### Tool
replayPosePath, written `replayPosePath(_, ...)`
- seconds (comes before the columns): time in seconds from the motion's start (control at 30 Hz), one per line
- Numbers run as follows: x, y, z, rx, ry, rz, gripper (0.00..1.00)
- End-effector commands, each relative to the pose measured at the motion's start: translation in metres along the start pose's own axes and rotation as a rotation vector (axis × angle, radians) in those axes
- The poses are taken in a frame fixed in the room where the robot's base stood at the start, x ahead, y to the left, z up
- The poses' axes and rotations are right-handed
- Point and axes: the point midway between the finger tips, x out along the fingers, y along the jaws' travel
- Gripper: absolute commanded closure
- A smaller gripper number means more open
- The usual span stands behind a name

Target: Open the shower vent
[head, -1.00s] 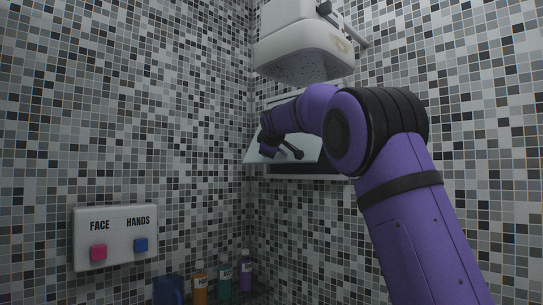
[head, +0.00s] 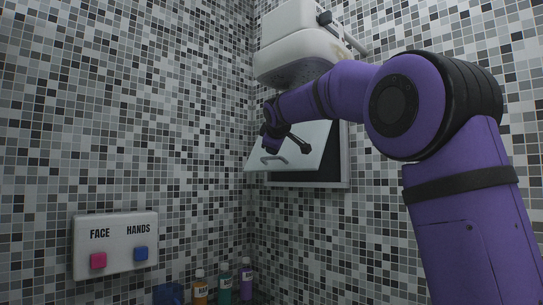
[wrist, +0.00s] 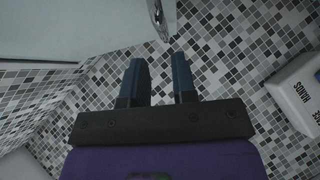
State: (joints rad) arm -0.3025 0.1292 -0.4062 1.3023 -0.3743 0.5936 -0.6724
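The shower vent is a pale flap (head: 312,140) in a frame on the right tiled wall. Its lower edge is swung out from the wall, and a dark opening (head: 322,174) shows behind and below it. In the head view my gripper (head: 272,138) is just above the handle, partly covering the flap.
A white wall unit (head: 300,50) hangs just above the vent, close to my arm. A panel with FACE and HANDS buttons (head: 116,246) is on the left wall. Several bottles (head: 225,284) stand low in the corner.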

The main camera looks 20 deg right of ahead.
Motion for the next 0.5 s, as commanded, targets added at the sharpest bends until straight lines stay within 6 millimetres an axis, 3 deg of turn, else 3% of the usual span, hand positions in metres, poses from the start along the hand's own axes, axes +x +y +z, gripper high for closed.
replayPosePath(0.2, -0.019, 0.0, 0.0, 0.0, 0.0, -0.001, 0.75)
replayPosePath(0.5, -0.022, 0.0, 0.0, 0.0, 0.0, -0.001, 0.75)
